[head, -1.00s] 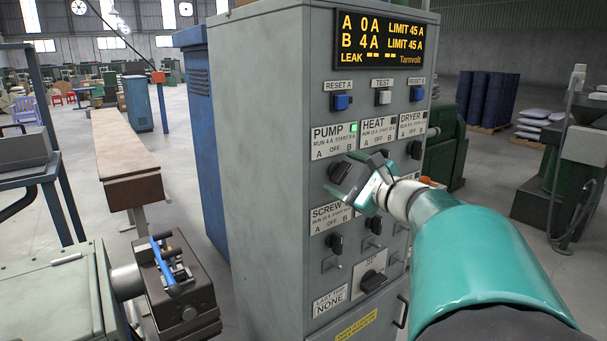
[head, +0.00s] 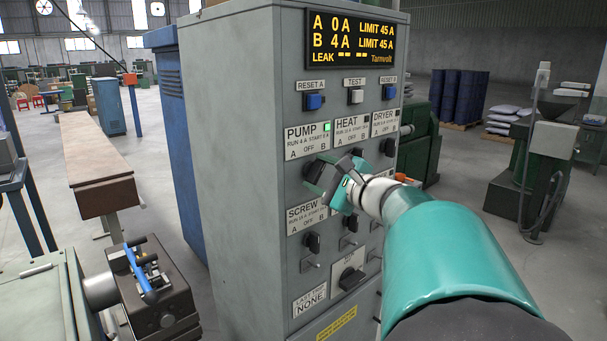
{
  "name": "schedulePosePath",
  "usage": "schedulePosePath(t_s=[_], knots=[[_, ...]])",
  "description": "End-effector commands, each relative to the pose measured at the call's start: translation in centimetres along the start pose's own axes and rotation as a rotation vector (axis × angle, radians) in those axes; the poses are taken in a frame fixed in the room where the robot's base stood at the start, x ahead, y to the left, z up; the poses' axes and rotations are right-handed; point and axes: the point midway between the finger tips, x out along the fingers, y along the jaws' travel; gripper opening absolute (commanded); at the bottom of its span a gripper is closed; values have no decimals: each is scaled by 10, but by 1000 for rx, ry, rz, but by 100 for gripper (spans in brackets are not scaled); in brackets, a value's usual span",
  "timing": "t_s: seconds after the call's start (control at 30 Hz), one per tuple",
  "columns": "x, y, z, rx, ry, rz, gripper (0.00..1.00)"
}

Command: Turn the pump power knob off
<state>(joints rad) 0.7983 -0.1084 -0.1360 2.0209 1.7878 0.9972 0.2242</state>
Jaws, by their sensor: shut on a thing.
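The grey control cabinet (head: 245,150) stands in the middle of the head view. Its PUMP label (head: 306,140) reads A, OFF, B, and the small lamp beside the word is lit green. The pump power knob (head: 313,169) is black and sits below that label, partly hidden by my gripper. My gripper (head: 320,172) is shut on the pump knob, reaching in from the right. The knob's exact pointing direction cannot be told. The display (head: 351,40) reads A 0A, B 4A, limit 45 A each.
Other black knobs sit close by: heat (head: 357,153), dryer (head: 388,147) and screw (head: 313,242). Push buttons (head: 355,96) line the panel above. A machine with a blue handle (head: 140,268) stands at the lower left.

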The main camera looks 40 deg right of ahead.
Motion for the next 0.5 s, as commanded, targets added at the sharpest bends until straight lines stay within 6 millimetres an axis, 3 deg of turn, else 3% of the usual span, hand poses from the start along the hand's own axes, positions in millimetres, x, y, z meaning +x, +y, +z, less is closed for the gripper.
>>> schedulePosePath(t_s=[0.5], knots=[[0,2,0,-420,-1,0,28]])
